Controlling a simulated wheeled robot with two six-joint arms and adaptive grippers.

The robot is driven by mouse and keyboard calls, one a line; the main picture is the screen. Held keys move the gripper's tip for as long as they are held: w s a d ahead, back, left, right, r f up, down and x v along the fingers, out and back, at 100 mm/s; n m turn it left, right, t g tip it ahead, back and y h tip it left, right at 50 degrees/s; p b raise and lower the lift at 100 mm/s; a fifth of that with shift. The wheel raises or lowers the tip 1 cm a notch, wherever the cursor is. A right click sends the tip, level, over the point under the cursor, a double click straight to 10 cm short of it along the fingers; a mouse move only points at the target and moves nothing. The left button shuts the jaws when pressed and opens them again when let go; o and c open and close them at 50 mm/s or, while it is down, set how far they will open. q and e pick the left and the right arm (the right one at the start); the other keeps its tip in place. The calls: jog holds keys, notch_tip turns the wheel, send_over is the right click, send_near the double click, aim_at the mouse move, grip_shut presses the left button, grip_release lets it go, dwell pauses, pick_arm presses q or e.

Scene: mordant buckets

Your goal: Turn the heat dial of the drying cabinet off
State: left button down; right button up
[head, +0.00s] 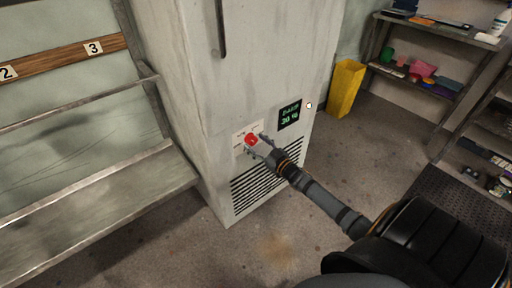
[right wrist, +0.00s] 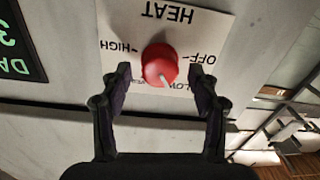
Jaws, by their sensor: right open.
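The drying cabinet (head: 262,70) is a tall pale grey box in the head view. Its red heat dial (head: 251,140) sits on a white plate low on the front. In the right wrist view the dial (right wrist: 160,65) appears with its labels upside down: HIGH at left, OFF at right, LOW at lower right. The dial's white pointer points down, slightly right, close to LOW. My right gripper (head: 259,145) is at the dial; in the right wrist view its open fingers (right wrist: 160,78) stand either side of the dial, with gaps visible. My left gripper is not in view.
A dark display (head: 289,114) with green text is right of the dial, above a black vent (head: 262,182). A metal bench (head: 100,210) stands left of the cabinet. A yellow bin (head: 345,88) and loaded shelves (head: 425,75) are at the right. Floor in front is clear.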

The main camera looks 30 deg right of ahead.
jog(key=shift+w, duration=0.3)
jog(key=c, duration=1.2)
jog(key=shift+o, duration=0.2)
